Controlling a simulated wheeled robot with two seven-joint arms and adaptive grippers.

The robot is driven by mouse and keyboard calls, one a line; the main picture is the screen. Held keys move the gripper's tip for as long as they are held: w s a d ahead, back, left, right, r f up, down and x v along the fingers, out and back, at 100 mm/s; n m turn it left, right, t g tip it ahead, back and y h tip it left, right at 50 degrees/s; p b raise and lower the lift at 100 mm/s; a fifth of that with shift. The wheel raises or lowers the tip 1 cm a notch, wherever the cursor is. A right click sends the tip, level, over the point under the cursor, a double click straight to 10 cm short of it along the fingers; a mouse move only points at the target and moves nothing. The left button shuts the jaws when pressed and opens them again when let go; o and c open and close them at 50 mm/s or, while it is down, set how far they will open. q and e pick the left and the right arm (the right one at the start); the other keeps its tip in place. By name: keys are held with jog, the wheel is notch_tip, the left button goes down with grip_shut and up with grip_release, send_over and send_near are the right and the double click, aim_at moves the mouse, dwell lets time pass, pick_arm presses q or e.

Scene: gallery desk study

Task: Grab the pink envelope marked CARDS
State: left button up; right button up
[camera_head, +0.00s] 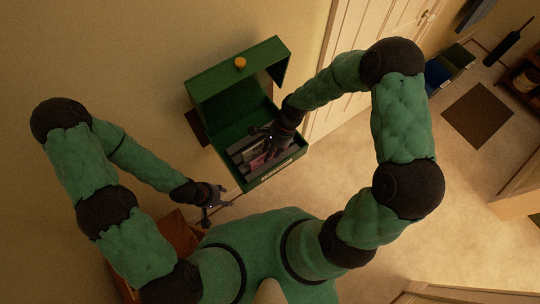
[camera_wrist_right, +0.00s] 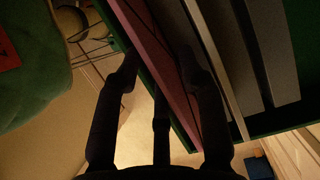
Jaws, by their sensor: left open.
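The pink envelope (camera_wrist_right: 160,50) stands on edge in the green box (camera_head: 235,148), beside paler grey envelopes or dividers. No CARDS marking is legible on it. It also shows faintly in the head view (camera_head: 257,161). My right gripper (camera_head: 262,140) reaches down into the box. In the right wrist view its fingers (camera_wrist_right: 160,62) are apart, with the pink envelope running between them; I cannot tell whether they touch it. My left gripper (camera_head: 211,211) is open and empty, outside the box at its lower left.
The box's lid (camera_head: 235,70) stands raised at the back, with an orange knob (camera_head: 240,63). A brown wooden piece (camera_head: 178,235) is beside my left arm. A white door (camera_head: 372,50) is behind my right arm. A dark mat (camera_head: 478,115) lies on the open floor at right.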

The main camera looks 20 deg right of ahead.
grip_shut()
jog(key=shift+r, duration=0.1)
